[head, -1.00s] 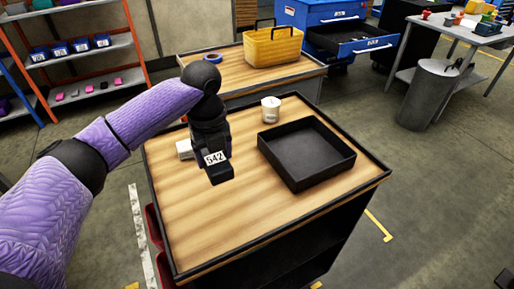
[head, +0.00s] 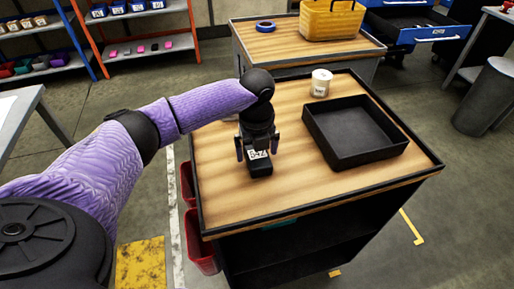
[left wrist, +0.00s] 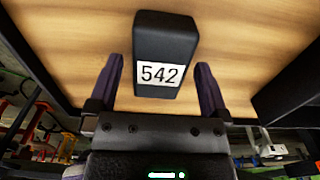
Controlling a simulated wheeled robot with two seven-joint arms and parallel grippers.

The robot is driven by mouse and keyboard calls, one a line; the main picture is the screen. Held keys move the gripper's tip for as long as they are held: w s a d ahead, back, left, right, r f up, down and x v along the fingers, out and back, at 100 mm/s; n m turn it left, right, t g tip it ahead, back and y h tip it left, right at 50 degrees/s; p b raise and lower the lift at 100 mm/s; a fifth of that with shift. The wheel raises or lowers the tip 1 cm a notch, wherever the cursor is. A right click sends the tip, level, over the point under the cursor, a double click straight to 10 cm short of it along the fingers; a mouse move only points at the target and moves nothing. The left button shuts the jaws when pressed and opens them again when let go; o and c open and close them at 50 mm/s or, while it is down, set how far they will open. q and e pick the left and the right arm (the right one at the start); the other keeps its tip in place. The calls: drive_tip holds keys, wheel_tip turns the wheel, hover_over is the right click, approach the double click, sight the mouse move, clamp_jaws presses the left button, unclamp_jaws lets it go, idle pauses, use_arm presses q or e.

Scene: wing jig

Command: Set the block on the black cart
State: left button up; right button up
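The black block (head: 260,168) with a white "542" label is at the wooden top of the black cart (head: 222,212), left of the tray. It appears to rest on the wood. My left gripper (head: 258,152) is above it, pointing down, with one finger on each side. The left wrist view shows the block (left wrist: 165,45) between the spread fingers (left wrist: 158,85), with a clear gap on the left side and a narrow one on the right. My left gripper is open. My right gripper is not in view.
A black open tray (head: 355,132) lies empty on the cart's right half. A white cup-like container (head: 321,83) stands behind it. Red bins (head: 201,250) hang on the cart's left side. Another wooden-topped cart (head: 285,45) with a yellow basket (head: 332,20) stands behind.

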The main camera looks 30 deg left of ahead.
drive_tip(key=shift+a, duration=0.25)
use_arm(q)
wheel_tip(320, 180, up, 12)
drive_tip(key=p, duration=0.4)
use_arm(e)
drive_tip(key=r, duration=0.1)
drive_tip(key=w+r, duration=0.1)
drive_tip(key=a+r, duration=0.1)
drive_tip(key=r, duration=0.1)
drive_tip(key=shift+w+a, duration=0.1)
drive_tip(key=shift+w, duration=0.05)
use_arm(q)
drive_tip(key=shift+r, duration=0.1)
idle(0.3)
